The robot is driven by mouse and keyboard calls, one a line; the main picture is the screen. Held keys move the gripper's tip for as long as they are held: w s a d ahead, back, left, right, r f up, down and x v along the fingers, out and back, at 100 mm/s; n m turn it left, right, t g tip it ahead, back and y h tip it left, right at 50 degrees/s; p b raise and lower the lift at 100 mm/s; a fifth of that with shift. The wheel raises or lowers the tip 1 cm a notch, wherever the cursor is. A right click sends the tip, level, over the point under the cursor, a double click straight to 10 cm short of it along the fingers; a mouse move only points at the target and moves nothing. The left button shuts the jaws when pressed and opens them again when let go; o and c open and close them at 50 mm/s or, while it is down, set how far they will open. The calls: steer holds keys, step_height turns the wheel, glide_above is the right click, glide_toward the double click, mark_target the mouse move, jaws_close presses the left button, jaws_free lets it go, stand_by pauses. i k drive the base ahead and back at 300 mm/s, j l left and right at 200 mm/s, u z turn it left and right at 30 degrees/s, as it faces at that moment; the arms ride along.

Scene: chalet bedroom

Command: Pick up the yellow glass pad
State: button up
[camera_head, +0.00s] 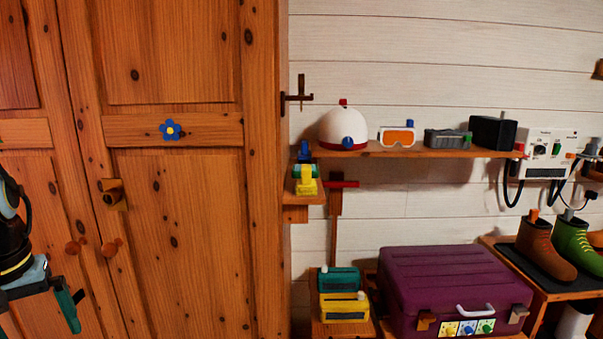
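Two yellow things could be the pad, and I cannot tell which is meant. A smaller yellow piece (306,187) sits on the small corner shelf, near a blue and a green piece. My gripper (36,315) is at the lower left edge, partly cut off, in front of the wooden doors and far left of both. One dark green finger shows well out to the side; it looks open, with nothing seen between the fingers.
Wooden doors (180,220) fill the left. A purple case (450,285) stands right of the yellow block. Boots (537,245) stand on a rack at the right.

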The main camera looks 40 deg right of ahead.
mark_target(307, 186)
steer(key=z, duration=1.3)
